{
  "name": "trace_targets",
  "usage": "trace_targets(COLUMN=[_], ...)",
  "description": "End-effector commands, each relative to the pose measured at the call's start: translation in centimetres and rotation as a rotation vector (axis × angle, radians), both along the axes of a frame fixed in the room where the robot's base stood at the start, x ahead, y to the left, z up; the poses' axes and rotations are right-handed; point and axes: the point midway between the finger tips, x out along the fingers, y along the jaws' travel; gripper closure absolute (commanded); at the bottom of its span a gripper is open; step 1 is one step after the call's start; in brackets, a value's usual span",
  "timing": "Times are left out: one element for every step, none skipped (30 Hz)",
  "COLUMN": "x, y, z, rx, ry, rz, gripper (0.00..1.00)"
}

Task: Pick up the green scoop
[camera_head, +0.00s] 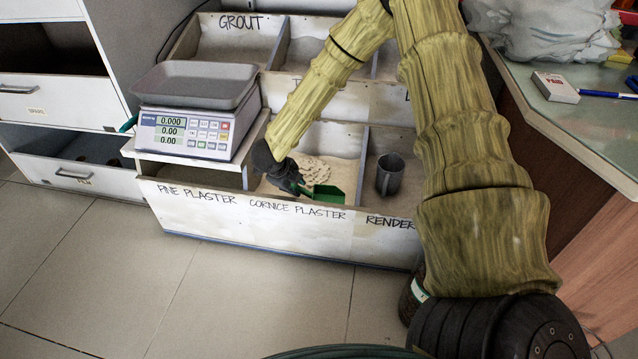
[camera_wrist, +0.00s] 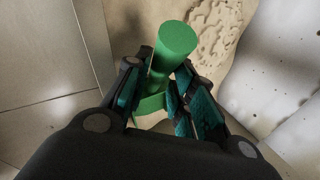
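The green scoop (camera_head: 327,194) lies in the cornice plaster compartment (camera_head: 347,141), near its front wall. My gripper (camera_head: 295,188) is down in that compartment at the scoop. In the wrist view the scoop's round green handle (camera_wrist: 176,40) points up between the two fingers of my gripper (camera_wrist: 158,72), which have teal pads. The fingers stand close on both sides of the green. I cannot tell whether both pads touch it. The lower part of the scoop is partly hidden behind the fingers.
A pale plaster heap (camera_head: 313,168) lies behind the scoop. A grey mug (camera_head: 390,175) stands in the render compartment to the right. A scale (camera_head: 195,112) stands to the left. The counter (camera_head: 560,125) at the right holds a small box (camera_head: 556,87). The floor in front is clear.

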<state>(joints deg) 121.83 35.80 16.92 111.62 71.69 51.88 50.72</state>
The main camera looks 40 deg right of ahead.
Motion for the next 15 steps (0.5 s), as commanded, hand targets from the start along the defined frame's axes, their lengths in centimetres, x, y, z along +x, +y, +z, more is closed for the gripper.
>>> trace_targets(x=[0.1,0.2,0.3,0.3,0.4,0.5,0.5,0.5,0.5,0.5,0.5,0.5,0.5,0.5,0.5], y=[-0.2,-0.4,-0.7,-0.8,-0.9,-1.0,-1.1,-1.1,-1.1,-1.1,-1.1,-1.1,-1.1,-1.1,-1.1], z=[-1.0,-1.4,-1.8,-2.1,-2.2,-2.4,-2.4,-2.4,-2.4,-2.4,-2.3,-2.3,-2.3,-2.3,-2.3], rx=[0.0,0.0,0.0,0.0,0.0,-0.001,-0.001,-0.001,-0.001,-0.001,-0.001,-0.001,-0.001,-0.001,-0.001], ry=[0.0,0.001,0.001,0.001,0.001,0.0,0.0,0.0,0.0,0.0,0.0,0.0,0.0,0.0,0.0], rz=[-0.001,0.0,0.0,0.0,0.0,0.0,0.0,0.001,0.001,0.001,0.001,0.001,0.001,0.001,0.001], gripper=[0.75,0.75,0.75,0.75,0.75,0.75,0.75,0.75,0.75,0.75,0.75,0.75,0.75,0.75,0.75])
